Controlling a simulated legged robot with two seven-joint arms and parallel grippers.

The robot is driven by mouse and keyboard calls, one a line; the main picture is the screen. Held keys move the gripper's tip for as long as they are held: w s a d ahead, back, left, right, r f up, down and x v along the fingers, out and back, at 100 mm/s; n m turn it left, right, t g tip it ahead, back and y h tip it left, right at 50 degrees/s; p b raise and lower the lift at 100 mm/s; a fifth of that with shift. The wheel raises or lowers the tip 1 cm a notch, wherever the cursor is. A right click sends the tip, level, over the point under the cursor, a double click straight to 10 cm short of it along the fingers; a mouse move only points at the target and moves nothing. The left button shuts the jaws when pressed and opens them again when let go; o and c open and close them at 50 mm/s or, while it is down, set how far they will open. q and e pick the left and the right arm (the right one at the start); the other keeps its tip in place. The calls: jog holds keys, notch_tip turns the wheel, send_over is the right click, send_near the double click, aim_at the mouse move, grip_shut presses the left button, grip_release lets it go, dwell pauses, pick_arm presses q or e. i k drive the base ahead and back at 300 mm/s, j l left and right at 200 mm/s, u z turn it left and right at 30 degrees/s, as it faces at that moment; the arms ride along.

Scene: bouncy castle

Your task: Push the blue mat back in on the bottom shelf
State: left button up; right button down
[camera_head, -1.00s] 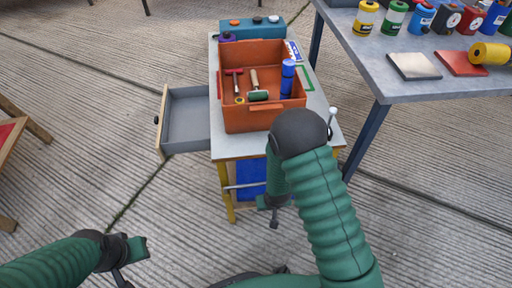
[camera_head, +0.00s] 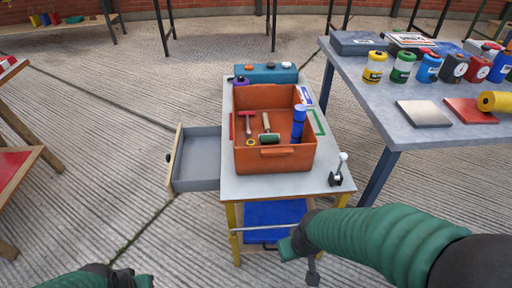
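The blue mat (camera_head: 274,215) lies on the bottom shelf of the small yellow-legged workbench (camera_head: 325,180), below the grey top. Its front part shows behind a metal bar across the bench front; its rear is hidden under the top. My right gripper (camera_head: 300,262) is low in front of the bench's right side, just right of and below the mat's front edge. Its green and dark finger parts stand apart with nothing seen between them. I cannot tell whether it touches the mat. My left gripper (camera_head: 125,279) is at the bottom left edge, mostly cut off, away from the bench.
An orange tool crate (camera_head: 275,159) stands on the bench top. A grey drawer (camera_head: 197,158) sticks out to the left. A small vise-like lever (camera_head: 338,172) is at the right front corner. A larger table (camera_head: 385,112) with paint cans stands right.

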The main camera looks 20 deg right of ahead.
aim_at(292, 210)
jog(key=z, duration=3.5)
jog(key=k+z, duration=0.35)
jog(key=k, duration=0.15)
jog(key=k+l+z, duration=0.15)
jog(key=k+z, duration=0.15)
jog(key=k, duration=0.25)
jog(key=k+j+z, duration=0.15)
jog(key=z, duration=0.25)
jog(key=k+z, duration=0.95)
jog(key=z, duration=0.2)
jog(key=k+u, duration=0.1)
jog(key=k, duration=0.6)
jog(key=k+j+u, duration=0.1)
jog(key=k, duration=0.6)
jog(key=k+j+u, duration=0.15)
jog(key=k+u, duration=0.2)
jog(key=k, duration=0.4)
jog(key=u, duration=1.3)
